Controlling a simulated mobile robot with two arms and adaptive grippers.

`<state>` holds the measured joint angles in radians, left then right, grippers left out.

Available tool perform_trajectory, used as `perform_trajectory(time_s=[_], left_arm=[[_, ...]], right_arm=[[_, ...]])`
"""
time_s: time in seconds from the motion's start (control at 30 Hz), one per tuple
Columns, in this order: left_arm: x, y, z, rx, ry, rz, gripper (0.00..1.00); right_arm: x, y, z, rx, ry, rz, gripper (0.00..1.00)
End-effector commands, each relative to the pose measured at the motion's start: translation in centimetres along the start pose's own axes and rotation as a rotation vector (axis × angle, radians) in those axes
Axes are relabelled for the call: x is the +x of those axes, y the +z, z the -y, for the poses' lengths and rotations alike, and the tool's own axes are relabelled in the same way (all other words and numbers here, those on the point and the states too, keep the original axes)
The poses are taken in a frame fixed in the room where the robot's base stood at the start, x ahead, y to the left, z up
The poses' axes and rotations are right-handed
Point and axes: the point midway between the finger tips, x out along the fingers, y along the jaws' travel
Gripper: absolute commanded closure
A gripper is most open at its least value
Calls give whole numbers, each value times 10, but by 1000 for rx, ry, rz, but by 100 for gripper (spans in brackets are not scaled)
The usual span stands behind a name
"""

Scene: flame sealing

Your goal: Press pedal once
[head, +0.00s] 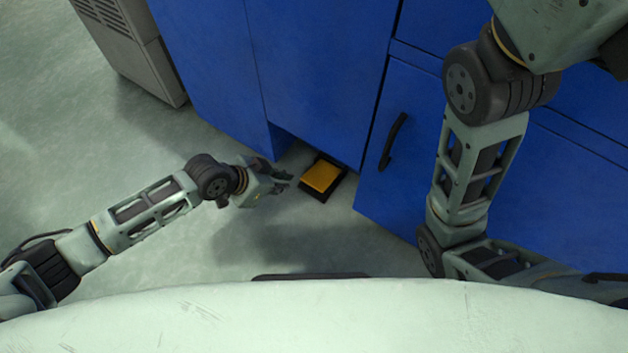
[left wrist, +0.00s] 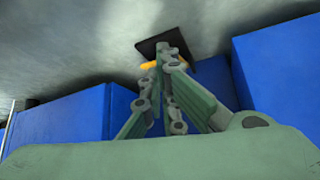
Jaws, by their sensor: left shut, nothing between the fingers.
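The pedal (head: 321,177) is a yellow-orange plate on a black base, lying on the floor at the foot of the blue cabinet. My left gripper (head: 286,182) is shut and empty, just left of the pedal in the head view, with its tips pointing toward it. In the left wrist view the shut fingertips (left wrist: 170,56) overlap the pedal (left wrist: 150,65) and hide much of its yellow plate. I cannot tell whether the tips touch it. My right arm shows at the right, but its gripper is not in view.
The blue cabinet (head: 320,70) with a dark handle (head: 392,141) stands behind and right of the pedal. A recess opens in its base near the pedal. A grey vented unit (head: 130,45) stands at the upper left. The floor (head: 130,150) left of the pedal is clear.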

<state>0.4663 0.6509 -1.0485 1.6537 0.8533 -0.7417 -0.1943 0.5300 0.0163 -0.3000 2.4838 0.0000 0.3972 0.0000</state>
Motion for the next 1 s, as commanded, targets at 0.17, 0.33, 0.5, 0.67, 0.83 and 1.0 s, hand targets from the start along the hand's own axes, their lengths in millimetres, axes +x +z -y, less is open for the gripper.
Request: perform_trajectory(time_s=[0.17, 0.33, 0.5, 0.67, 0.83, 1.0], left_arm=[[-26, 0, 0, -1, 0, 0, 100], [-36, 0, 0, 0, 1, 0, 100], [-37, 0, 0, 0, 1, 0, 100], [-37, 0, 0, 0, 1, 0, 100], [-36, 0, 0, 0, 1, 0, 100], [-36, 0, 0, 0, 1, 0, 100]], right_arm=[[0, 0, 0, 0, 0, 0, 100], [0, 0, 0, 0, 0, 0, 100], [0, 0, 0, 0, 0, 0, 100], [0, 0, 0, 0, 0, 0, 100], [0, 0, 0, 0, 0, 0, 100], [0, 0, 0, 0, 0, 0, 100]])
